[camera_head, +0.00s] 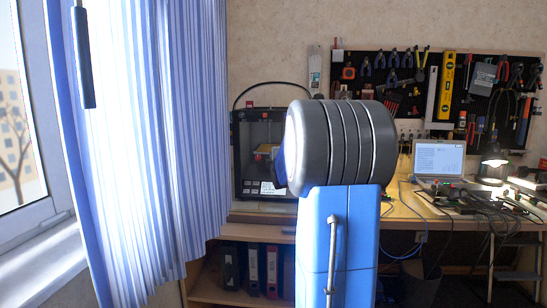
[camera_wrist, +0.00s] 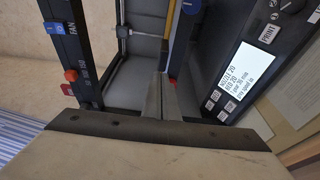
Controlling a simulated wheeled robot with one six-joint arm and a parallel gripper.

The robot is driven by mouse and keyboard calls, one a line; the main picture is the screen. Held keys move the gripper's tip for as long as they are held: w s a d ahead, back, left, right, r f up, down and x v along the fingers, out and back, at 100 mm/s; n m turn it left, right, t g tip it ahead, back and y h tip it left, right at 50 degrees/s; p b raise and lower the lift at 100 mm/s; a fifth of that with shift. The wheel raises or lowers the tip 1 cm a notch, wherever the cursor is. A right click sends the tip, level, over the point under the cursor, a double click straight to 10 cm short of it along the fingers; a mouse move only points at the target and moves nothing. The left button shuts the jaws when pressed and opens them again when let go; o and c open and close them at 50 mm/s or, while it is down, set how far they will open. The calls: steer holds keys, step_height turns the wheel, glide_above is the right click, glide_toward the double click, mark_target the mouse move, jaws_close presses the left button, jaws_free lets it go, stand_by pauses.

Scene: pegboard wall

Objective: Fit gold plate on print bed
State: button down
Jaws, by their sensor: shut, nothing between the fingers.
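The printer (camera_head: 240,187) is a black open-fronted box on the desk, left of my arm in the head view. In the wrist view its dark frame (camera_wrist: 205,75) fills the upper part, turned on its side. A thin yellow strip (camera_wrist: 172,18) shows in the wrist view, perhaps the gold plate edge-on; plate and bed cannot be told apart. My gripper (camera_wrist: 162,82) is shut and empty, pointing into the printer's opening; whether it touches anything is unclear. My arm hides the printer's right side in the head view.
A lit display (camera_wrist: 239,78) and buttons sit beside the opening. A laptop (camera_head: 438,160), a lamp (camera_head: 493,168) and tangled cables (camera_head: 485,197) crowd the desk's right. A striped curtain (camera_head: 150,130) hangs at left. Binders (camera_head: 252,270) stand below. The tool pegboard (camera_head: 405,75) is behind.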

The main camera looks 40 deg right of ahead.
steer(key=shift+s+a, duration=0.95)
steer(key=shift+a, duration=0.15)
steer(key=shift+s+a, duration=0.9)
steer(key=shift+a, duration=0.2)
steer(key=s+a+f+m+g+y, duration=0.1)
steer(key=s+a+f+m+y, duration=0.15)
steer(key=a, duration=0.55)
steer(key=s+a+f+m+g+y, duration=0.15)
steer(key=s+a+f, duration=0.25)
steer(key=a, duration=0.5)
steer(key=s+a+f+m+g+y, duration=0.1)
steer(key=s+a+f+g+y, duration=0.2)
steer(key=a, duration=0.5)
steer(key=s+a+f+m+g+y, duration=0.1)
steer(key=s+a+f, duration=0.3)
steer(key=s, duration=0.4)
steer(key=s+a+f+m+g+y, duration=0.1)
steer(key=s+a+f+m+g, duration=0.1)
steer(key=s+a+f, duration=0.3)
steer(key=s+a+f+m+g+y, duration=0.1)
steer(key=s+a+f+m, duration=0.2)
steer(key=s+a, duration=0.5)
steer(key=s+f, duration=0.1)
steer(key=s, duration=0.4)
steer(key=shift+s+f+g, duration=0.15)
steer(key=shift+f+g, duration=0.05)
steer(key=shift+g, duration=0.15)
